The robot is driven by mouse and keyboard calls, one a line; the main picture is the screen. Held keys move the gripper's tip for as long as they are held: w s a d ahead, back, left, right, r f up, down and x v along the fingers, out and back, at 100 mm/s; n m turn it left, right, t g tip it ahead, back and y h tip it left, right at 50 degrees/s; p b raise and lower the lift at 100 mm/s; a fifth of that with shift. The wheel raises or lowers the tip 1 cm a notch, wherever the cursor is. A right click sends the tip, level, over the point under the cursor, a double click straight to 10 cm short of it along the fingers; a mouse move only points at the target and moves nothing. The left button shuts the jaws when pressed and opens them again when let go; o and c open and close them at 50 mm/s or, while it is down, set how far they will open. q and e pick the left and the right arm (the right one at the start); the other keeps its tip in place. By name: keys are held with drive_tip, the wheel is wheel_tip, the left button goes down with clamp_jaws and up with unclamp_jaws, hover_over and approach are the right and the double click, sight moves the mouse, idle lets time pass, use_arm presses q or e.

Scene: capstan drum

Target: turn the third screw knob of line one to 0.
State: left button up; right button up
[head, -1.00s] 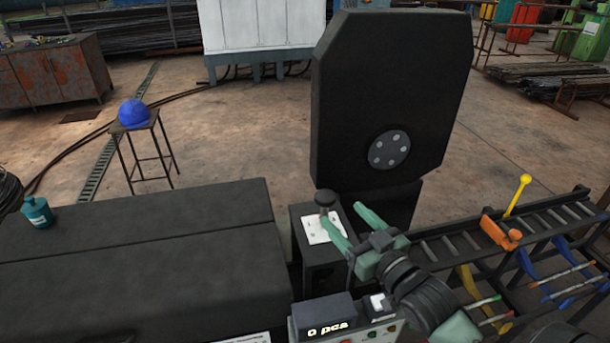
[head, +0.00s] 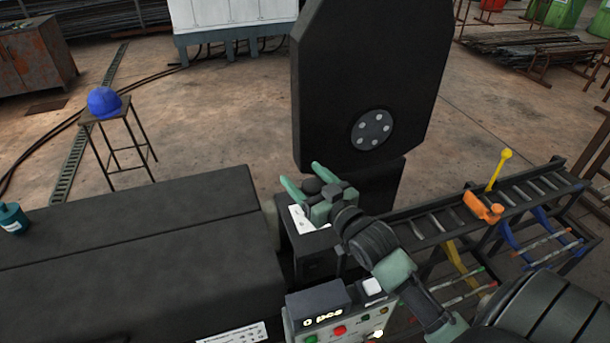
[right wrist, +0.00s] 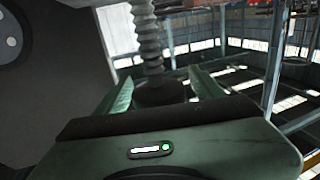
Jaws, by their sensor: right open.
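A round black knob (head: 312,186) stands over a small dark box with a white label plate (head: 299,219), in front of the tall black panel. In the right wrist view the knob (right wrist: 158,93) is a dark disc joined to a grey ribbed screw (right wrist: 147,36). My right gripper (head: 304,177) is open, with its green fingers on either side of the knob. In the right wrist view the fingers (right wrist: 160,90) also flank it; I cannot tell whether they touch it. The knob's setting is not readable. My left gripper is not in view.
A tall black panel (head: 350,70) with a grey bolted disc (head: 373,130) stands just behind. A control box with a "0 pcs" display (head: 322,320) is in front. A roller rack (head: 440,222) lies right, a long black housing (head: 130,260) left.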

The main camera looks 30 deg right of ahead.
drive_tip(key=c, duration=1.3)
drive_tip(key=shift+c, duration=0.3)
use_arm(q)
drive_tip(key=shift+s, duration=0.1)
